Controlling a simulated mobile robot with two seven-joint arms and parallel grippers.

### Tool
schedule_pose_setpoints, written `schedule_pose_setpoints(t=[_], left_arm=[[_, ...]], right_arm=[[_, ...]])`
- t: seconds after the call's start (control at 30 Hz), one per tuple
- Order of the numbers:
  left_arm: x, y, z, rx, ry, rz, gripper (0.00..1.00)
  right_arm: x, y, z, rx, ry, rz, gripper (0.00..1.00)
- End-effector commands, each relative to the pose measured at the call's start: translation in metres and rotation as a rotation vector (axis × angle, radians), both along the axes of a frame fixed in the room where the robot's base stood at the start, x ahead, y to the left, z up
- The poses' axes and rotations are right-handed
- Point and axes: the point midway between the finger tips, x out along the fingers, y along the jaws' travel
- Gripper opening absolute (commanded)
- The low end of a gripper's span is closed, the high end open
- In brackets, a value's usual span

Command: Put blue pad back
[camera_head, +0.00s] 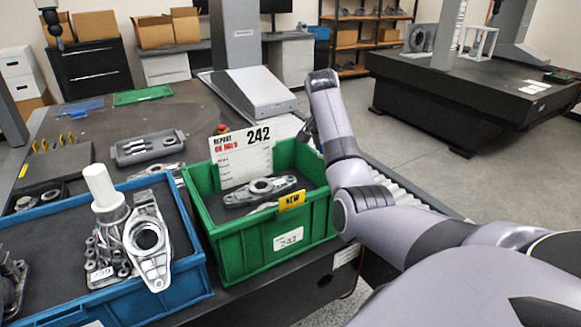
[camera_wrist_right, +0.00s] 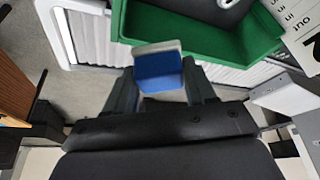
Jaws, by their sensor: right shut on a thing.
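The blue pad (camera_wrist_right: 160,72), a small block with a pale grey top edge, is between the fingers of my right gripper (camera_wrist_right: 160,92) in the right wrist view. The gripper is shut on it. The pad is beside the outer wall of the green bin (camera_wrist_right: 205,45), apart from it as far as I can see. In the head view my right gripper (camera_head: 309,130) is mostly hidden behind its own wrist, just past the bin's right back corner, and the pad cannot be made out. My left gripper is not in view.
The green bin (camera_head: 228,250) holds a metal part and a sign reading 242. A blue bin (camera_head: 190,272) with metal parts stands left of it. A roller conveyor (camera_head: 385,190) runs along the right. A grey tray (camera_head: 150,150), blue sheet (camera_head: 82,108) and green board (camera_head: 142,95) lie behind.

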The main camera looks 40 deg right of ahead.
Motion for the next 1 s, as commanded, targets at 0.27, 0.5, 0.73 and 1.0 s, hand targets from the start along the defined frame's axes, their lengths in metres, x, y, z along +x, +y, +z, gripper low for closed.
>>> schedule_pose_setpoints(t=[0.27, 0.5, 0.73, 1.0], left_arm=[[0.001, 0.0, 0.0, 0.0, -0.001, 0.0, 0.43], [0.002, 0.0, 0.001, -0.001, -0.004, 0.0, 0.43], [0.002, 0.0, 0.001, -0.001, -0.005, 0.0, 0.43], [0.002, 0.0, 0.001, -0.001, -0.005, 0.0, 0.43]], right_arm=[[-0.073, -0.116, 0.078, 0.002, -0.002, -0.188, 0.31], [-0.127, -0.164, 0.118, 0.001, -0.001, -0.252, 0.31], [-0.15, -0.174, 0.133, -0.003, 0.005, -0.145, 0.31], [-0.13, -0.147, 0.114, -0.003, 0.007, 0.125, 0.31]])
